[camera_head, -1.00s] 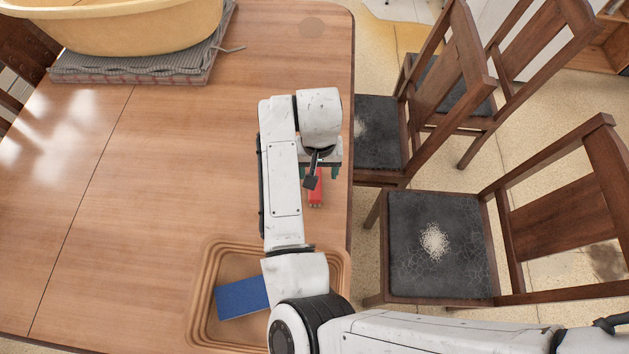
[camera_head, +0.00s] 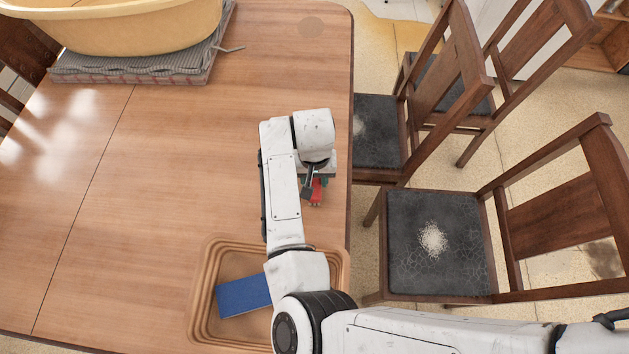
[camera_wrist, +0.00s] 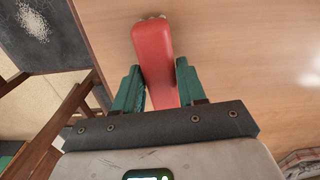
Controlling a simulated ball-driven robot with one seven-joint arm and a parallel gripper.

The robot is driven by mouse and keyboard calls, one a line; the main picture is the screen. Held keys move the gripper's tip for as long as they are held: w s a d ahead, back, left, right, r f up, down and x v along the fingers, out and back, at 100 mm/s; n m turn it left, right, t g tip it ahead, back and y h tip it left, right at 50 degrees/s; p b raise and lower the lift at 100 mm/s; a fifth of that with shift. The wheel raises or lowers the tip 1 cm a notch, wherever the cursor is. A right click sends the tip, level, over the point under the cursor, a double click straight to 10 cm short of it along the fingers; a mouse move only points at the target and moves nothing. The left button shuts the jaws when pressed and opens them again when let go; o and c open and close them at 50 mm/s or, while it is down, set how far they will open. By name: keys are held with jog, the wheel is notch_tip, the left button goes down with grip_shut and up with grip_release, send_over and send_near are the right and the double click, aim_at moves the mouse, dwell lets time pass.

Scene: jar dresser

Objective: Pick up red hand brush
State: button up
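The red hand brush (camera_head: 316,191) lies on the wooden table near its right edge, mostly hidden under my wrist in the head view. In the wrist view the red brush (camera_wrist: 153,48) runs between the two green fingers of my gripper (camera_wrist: 160,88). The fingers stand on either side of it; the left one is very close to or touching it, and a small gap shows at the right one. My gripper (camera_head: 313,185) is low over the table, and its fingertips are partly hidden in the head view.
A wooden tray (camera_head: 200,303) holding a blue block (camera_head: 243,296) is at the table's front. A yellow tub (camera_head: 130,28) stands on a grey mat (camera_head: 130,76) at the back left. Chairs (camera_head: 440,240) stand along the right edge. The table's middle left is clear.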

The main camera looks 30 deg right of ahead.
aim_at(315, 180)
grip_shut()
jog(key=shift+r, duration=0.5)
notch_tip(315, 180, up, 2)
jog(key=shift+r, duration=0.2)
jog(key=s+r+b, duration=0.1)
jog(key=s+r, duration=0.4)
jog(key=s, duration=0.2)
jog(key=s+d+r+b, duration=0.1)
jog(key=s+r, duration=0.3)
jog(key=s, duration=0.3)
jog(key=shift+r, duration=0.35)
